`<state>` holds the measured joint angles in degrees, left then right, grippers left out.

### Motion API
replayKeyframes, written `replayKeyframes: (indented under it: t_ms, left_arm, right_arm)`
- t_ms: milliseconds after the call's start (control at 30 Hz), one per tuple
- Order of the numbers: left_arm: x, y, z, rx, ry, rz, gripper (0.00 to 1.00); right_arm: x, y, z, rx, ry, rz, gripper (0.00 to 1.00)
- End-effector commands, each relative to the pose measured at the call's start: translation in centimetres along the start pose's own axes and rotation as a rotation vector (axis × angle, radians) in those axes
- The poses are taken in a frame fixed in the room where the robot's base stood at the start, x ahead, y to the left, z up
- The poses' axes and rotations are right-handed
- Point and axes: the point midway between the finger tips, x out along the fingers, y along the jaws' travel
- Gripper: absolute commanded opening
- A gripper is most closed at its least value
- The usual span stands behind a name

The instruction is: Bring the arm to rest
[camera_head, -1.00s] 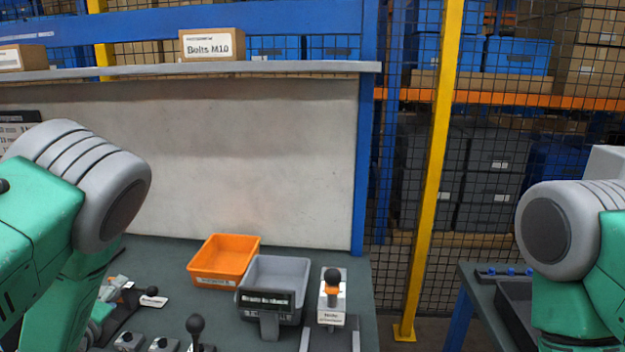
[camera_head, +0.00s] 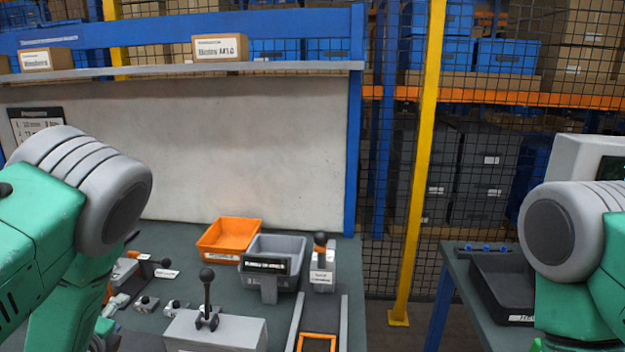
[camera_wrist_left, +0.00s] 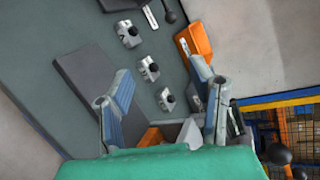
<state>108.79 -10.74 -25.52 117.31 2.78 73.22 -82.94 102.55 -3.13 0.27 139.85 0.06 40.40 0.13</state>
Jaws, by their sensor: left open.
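My left arm comes in from the left in the head view. Its gripper (camera_head: 116,303) is mostly hidden behind the arm, low over the left part of the bench. In the left wrist view the left gripper (camera_wrist_left: 160,72) has its two blue-grey fingers spread wide apart. Nothing is gripped at the fingertips. An orange and a pale shape show low between the fingers, near the palm; I cannot tell what they are. My right arm (camera_head: 575,240) shows at the right edge of the head view, bent, with its gripper out of view.
The green-grey bench (camera_head: 185,235) holds an orange bin (camera_head: 229,239), a grey bin (camera_head: 275,268), a black-knobbed lever on a grey box (camera_head: 215,331) and an orange-collared lever (camera_head: 321,262). A yellow post (camera_head: 420,170) and mesh stand behind. A second table (camera_head: 462,275) is at right.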

Motion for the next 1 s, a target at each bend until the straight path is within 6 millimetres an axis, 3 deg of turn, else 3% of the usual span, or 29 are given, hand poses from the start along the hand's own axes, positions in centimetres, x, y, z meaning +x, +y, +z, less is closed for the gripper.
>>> replayKeyframes:
  t_ms: [267,433,567,700,800,900,1000]
  left_arm:
    - [-2.6,7.6,-3.4,-0.29,0.01,0.196,0.49]
    - [-5.7,14.2,-7.0,-0.563,-0.018,0.393,0.49]
    - [-10.5,20.9,-11.2,-0.86,-0.099,0.627,0.49]
    - [-17.2,26.8,-15.9,-1.168,-0.259,0.889,0.49]
    - [-21.5,29.2,-18.4,-1.322,-0.388,1.034,0.49]
    - [-24.5,30.5,-19.9,-1.418,-0.493,1.13,0.49]
    - [-26.2,30.9,-20.6,-1.466,-0.557,1.179,0.49]
  right_arm:
    - [1.8,0.0,0.1,0.0,0.0,0.0,0.4]
    - [3.5,0.0,0.2,0.0,-0.001,0.0,0.4]
    - [5.4,0.0,0.3,0.0,0.0,0.0,0.4]
    - [7.4,-0.1,0.4,0.0,-0.001,0.0,0.4]
    - [8.4,-0.1,0.5,0.0,-0.001,0.0,0.4]
    - [9.0,-0.1,0.5,0.0,-0.001,0.0,0.4]
    - [9.2,-0.1,0.5,0.0,-0.001,0.0,0.4]
